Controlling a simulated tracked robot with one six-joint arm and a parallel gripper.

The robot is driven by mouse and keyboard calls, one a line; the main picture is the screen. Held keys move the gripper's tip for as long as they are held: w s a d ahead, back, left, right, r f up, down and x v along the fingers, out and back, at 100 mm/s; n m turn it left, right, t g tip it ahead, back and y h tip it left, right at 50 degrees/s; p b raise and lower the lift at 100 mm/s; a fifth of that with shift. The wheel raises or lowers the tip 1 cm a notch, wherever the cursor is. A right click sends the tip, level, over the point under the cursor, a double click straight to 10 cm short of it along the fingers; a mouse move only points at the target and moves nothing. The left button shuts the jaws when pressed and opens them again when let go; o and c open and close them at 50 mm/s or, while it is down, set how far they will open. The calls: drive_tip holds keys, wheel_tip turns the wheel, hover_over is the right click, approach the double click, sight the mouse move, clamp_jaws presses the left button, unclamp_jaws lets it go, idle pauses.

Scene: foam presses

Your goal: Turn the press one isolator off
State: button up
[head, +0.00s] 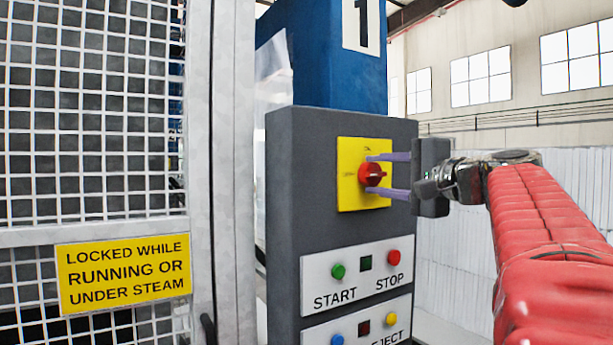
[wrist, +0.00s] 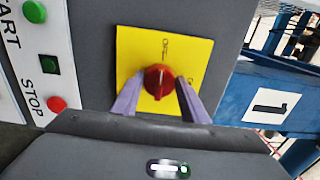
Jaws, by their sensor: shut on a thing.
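The press one isolator is a red rotary knob (head: 371,175) on a yellow square plate (head: 350,190), set high on a dark grey control box. The knob also shows in the wrist view (wrist: 158,82). Its handle looks roughly level in the head view, but its exact angle is hard to read. Small markings sit at the plate's top and left; they are blurred. My gripper (head: 376,174) reaches in from the right, its pale purple fingers above and below the knob. In the wrist view the fingers flank it, shut on it.
Below the plate are a green START button (head: 338,271), a red STOP button (head: 394,257) and a lower panel with more buttons. A mesh guard (head: 95,130) with a yellow warning sign (head: 123,272) stands left. A blue column marked 1 (head: 340,75) rises behind.

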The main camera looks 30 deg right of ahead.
drive_tip(key=shift+f, duration=0.25)
drive_tip(key=o, duration=1.1)
drive_tip(key=shift+r, duration=0.15)
drive_tip(key=shift+c, duration=0.2)
drive_tip(key=shift+s, duration=0.1)
drive_tip(key=s, duration=1.3)
drive_tip(key=shift+s+d, duration=0.15)
drive_tip(key=shift+s, duration=0.15)
drive_tip(key=shift+w, duration=0.1)
